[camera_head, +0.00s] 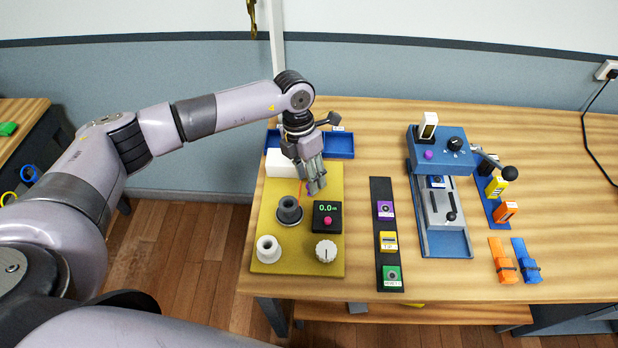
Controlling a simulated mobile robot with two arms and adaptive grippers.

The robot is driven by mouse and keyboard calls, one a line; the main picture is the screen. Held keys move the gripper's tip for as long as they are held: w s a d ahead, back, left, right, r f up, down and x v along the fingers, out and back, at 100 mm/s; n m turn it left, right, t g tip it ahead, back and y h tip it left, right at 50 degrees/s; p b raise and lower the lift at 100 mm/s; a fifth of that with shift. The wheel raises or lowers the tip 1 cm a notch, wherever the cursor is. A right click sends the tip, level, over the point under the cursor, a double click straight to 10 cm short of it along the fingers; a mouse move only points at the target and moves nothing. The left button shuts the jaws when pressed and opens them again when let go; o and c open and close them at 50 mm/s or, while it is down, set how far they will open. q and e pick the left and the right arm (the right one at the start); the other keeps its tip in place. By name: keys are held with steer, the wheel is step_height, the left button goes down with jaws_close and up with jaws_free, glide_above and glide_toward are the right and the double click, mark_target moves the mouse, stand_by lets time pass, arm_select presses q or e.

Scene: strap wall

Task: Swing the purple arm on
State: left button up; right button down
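A purple block (385,210) with a dark round part on top and a white label sits at the far end of a black strip (387,271) on the table. It is the purple unit of that strip; its arm is too small to make out, so I cannot tell its position. My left gripper (316,188) points down above the yellow board, left of the black strip and apart from the purple block. Its fingers look close together, but whether they are shut is unclear. I see nothing held. My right gripper is out of view.
Yellow (388,241) and green (391,276) blocks share the strip. The yellow board (300,262) carries a dial, a display box (327,217) and round posts. A blue machine (440,150) with a black-knobbed lever stands right. Orange and blue clamps (527,262) lie front right.

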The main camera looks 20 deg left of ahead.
arm_select(q)
step_height(320, 180, up, 10)
steer(key=a, duration=0.2)
steer(key=shift+w+r, duration=0.25)
steer(key=shift+w, duration=0.2)
steer(key=shift+d+f, duration=0.1)
